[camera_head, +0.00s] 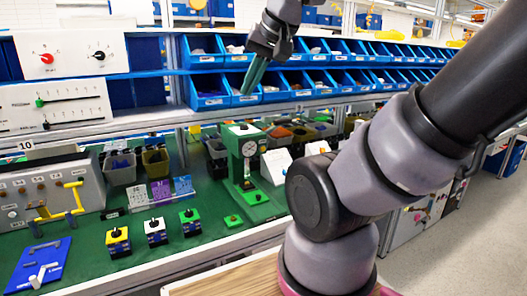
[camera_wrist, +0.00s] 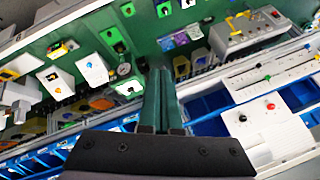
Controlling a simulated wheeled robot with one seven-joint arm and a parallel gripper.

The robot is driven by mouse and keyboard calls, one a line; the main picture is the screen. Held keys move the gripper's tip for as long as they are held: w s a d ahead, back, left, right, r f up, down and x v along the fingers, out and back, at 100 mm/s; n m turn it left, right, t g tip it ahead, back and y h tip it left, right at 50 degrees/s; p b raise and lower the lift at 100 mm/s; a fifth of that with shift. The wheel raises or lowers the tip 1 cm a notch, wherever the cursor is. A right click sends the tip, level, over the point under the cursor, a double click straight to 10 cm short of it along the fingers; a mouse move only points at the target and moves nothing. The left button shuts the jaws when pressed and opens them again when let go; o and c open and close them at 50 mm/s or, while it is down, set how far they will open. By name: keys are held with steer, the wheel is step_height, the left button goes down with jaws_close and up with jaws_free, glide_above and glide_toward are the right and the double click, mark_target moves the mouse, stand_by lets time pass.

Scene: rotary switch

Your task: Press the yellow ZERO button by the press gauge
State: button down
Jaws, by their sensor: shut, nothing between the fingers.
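The gauge also shows in the wrist view (camera_wrist: 124,70), left of my fingers. In the wrist view a white box (camera_wrist: 56,84) bears a small yellow spot (camera_wrist: 52,76), possibly the ZERO button; its label is too small to read. In the head view I cannot make out a yellow button for certain. My gripper (camera_head: 247,90) is shut and empty, with teal fingers pointing down, above the press and apart from it. Its fingers also fill the middle of the wrist view (camera_wrist: 160,72).
Rows of blue bins (camera_head: 210,98) stand behind my gripper. Yellow (camera_head: 118,241), white (camera_head: 155,231) and green (camera_head: 190,222) switch blocks stand left of the press. A white box (camera_head: 276,166) stands right of it. My arm hides the bench's right part.

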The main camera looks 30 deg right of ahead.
mark_target(263, 149)
steer(key=w+d+f+m+g+y, duration=0.2)
steer(key=w+f+m+y, duration=0.1)
steer(key=w+f+m, duration=0.4)
steer(key=w+d+f+m+g+y, duration=0.1)
steer(key=w+d+f+m+y, duration=0.2)
steer(key=w+f+m, duration=0.3)
steer(key=w+d+f+m+t, duration=0.2)
steer(key=w+d+f+m, duration=0.1)
steer(key=d+f+m, duration=0.3)
steer(key=w+d+f+m+t, duration=0.3)
steer(key=d+f+m, duration=0.4)
steer(key=d+f, duration=0.2)
steer(key=shift+w+d+f+m, duration=0.25)
steer(key=shift+w+f+m, duration=0.05)
steer(key=shift+f, duration=0.45)
steer(key=w, duration=0.8)
steer(key=shift+w+a, duration=0.2)
steer(key=shift+w, duration=0.2)
steer(key=shift+w, duration=0.15)
stand_by(0.5)
